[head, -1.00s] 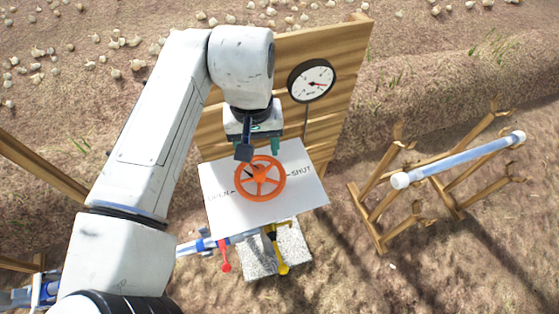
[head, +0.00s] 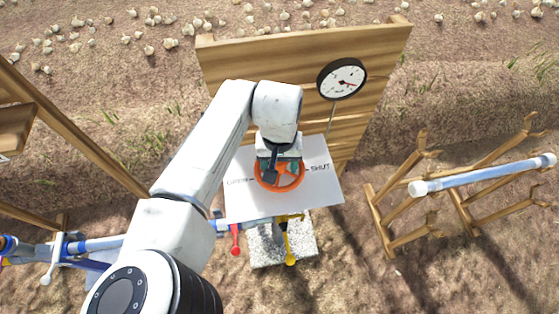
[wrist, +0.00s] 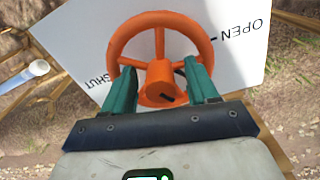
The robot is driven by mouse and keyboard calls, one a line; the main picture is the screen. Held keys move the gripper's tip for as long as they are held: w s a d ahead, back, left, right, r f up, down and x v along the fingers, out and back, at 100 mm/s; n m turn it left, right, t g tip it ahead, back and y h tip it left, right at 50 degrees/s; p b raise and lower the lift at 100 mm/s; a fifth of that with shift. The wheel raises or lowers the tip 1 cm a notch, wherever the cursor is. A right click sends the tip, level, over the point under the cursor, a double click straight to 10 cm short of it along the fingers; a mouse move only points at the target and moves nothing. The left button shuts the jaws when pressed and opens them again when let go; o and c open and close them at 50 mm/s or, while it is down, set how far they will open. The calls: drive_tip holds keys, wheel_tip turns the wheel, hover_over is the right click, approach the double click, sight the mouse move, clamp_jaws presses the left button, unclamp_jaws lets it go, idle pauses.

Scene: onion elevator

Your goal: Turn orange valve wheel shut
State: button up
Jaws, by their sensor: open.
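The orange valve wheel (head: 292,183) lies on a white plate (head: 325,192) marked OPEN at left and SHUT at right in the head view. The wheel also shows in the wrist view (wrist: 122,38), with its hub between and just beyond my two green fingers. My gripper (wrist: 163,80) is open, with a finger on each side of the hub and a gap between them. I cannot tell whether the fingers touch the wheel. In the head view my gripper (head: 276,172) is over the wheel and hides part of it. A dark pointer mark sits on the hub.
A wooden board (head: 225,62) with a round gauge (head: 342,78) stands behind the plate. A red lever (head: 235,240) and a yellow lever (head: 288,243) hang below the plate near a pale block (head: 262,246). A wooden rack (head: 400,200) holding a pale blue pipe (head: 485,175) stands at right.

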drive_tip(key=c, duration=1)
drive_tip(key=shift+c, duration=0.2)
drive_tip(key=shift+m, duration=0.3)
